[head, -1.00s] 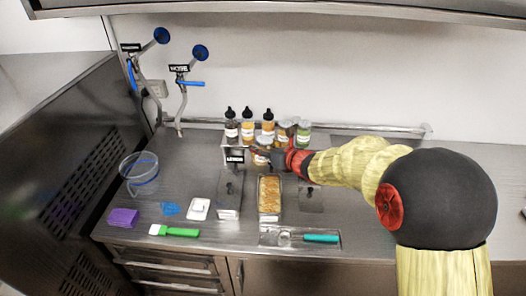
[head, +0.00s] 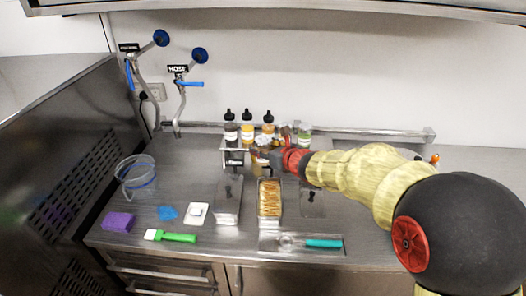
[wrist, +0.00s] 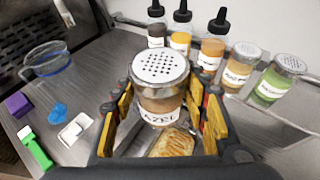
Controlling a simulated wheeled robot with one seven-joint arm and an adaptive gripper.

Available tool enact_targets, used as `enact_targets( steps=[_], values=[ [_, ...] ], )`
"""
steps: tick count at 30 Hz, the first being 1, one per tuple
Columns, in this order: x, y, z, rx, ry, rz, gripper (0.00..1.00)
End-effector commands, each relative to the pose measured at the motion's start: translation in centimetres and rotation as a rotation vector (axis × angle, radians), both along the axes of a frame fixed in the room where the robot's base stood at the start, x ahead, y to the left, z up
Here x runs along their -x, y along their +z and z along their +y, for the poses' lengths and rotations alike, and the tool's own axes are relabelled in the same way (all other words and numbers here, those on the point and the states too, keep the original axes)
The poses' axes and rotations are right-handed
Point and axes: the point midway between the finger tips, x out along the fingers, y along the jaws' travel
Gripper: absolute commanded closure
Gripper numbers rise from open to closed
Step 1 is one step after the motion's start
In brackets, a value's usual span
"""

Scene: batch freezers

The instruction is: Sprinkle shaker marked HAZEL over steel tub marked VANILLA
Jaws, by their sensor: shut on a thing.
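The HAZEL shaker (wrist: 160,85), a clear jar with a perforated metal lid and brown contents, is held upright between the fingers of my gripper (wrist: 160,112). Part of its label reads "AZEL". In the head view my gripper (head: 276,160) holds the shaker (head: 261,142) just behind an open steel tub (head: 270,214) with golden-tan contents. That tub also shows below the shaker in the wrist view (wrist: 172,143). No VANILLA marking is legible. A covered steel tub (head: 228,192) stands to its left and another steel lid (head: 312,203) to its right.
Squeeze bottles (head: 247,125) and other shakers (head: 304,135) stand in a rack at the back. A clear pitcher (head: 136,176), purple sponge (head: 118,221), green-handled brush (head: 178,237) and white scale (head: 197,213) lie left. A teal-handled scoop (head: 322,243) lies in front.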

Motion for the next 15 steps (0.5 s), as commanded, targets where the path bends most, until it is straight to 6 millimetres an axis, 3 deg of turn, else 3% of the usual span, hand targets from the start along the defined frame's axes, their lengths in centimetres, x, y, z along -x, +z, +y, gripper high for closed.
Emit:
enact_targets(
  steps=[11, 15],
  values=[
    [0.1, 0.2, 0.0, 0.005, 0.000, -0.004, 0.82],
    [1.3, 0.1, -0.4, 0.005, 0.000, -0.006, 0.82]
  ],
)
